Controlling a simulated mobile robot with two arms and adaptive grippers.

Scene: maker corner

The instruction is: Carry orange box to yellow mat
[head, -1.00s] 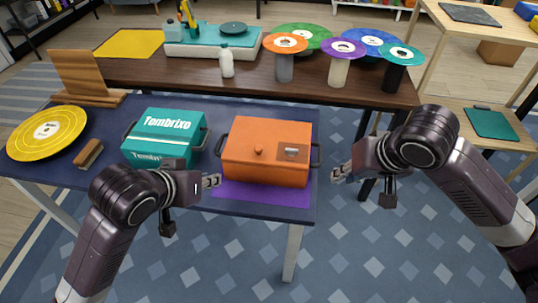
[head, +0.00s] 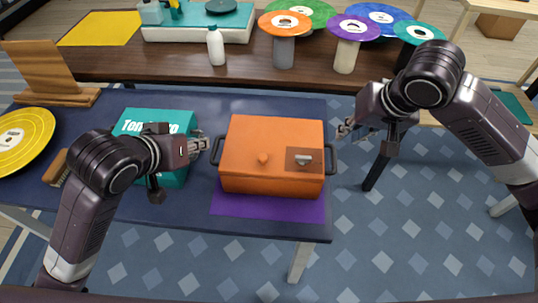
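The orange box (head: 272,140) has dark side handles and sits on a purple mat (head: 265,206) on the near dark blue table. The yellow mat (head: 100,28) lies at the far left of the brown table behind, with nothing on it. My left gripper (head: 199,145) is just left of the box's left handle, apart from it, and partly covers the teal box. My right gripper (head: 346,128) is just right of the box near its right handle; whether it touches is unclear. Both grippers look open and empty, with their fingers pointing at the box.
A teal box (head: 170,125) stands left of the orange box. A yellow record (head: 22,138), a brush (head: 58,168) and a wooden stand (head: 45,75) are further left. On the brown table are a turntable (head: 198,34), a white bottle (head: 216,46) and several colored discs on stands.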

